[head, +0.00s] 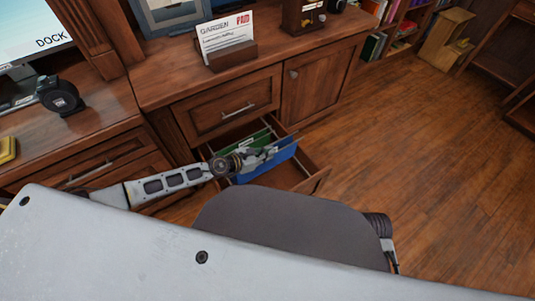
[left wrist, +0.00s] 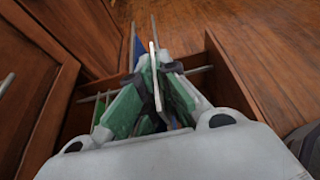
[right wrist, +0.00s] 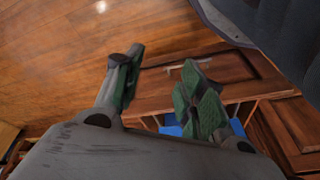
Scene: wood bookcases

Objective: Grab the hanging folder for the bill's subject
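A white bill (head: 225,32) stands in a wooden holder on the cabinet; its heading reads "GARDEN", with a red stamp. Below it, an open drawer (head: 313,183) holds a green hanging folder (head: 232,147) and a blue hanging folder (head: 268,166). My left gripper (head: 262,153) is down at the folders' top edges. In the left wrist view, its fingers (left wrist: 158,68) close from both sides on a thin pale upright folder edge (left wrist: 156,88); its colour is hard to tell. My right gripper (right wrist: 160,80) is open and empty, away from the folders.
A black tape dispenser (head: 60,97) and a monitor (head: 35,35) are on the left desk. A closed cabinet door (head: 315,85) is right of the drawers. Bookshelves stand at the back right. The wood floor (head: 430,160) on the right is clear.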

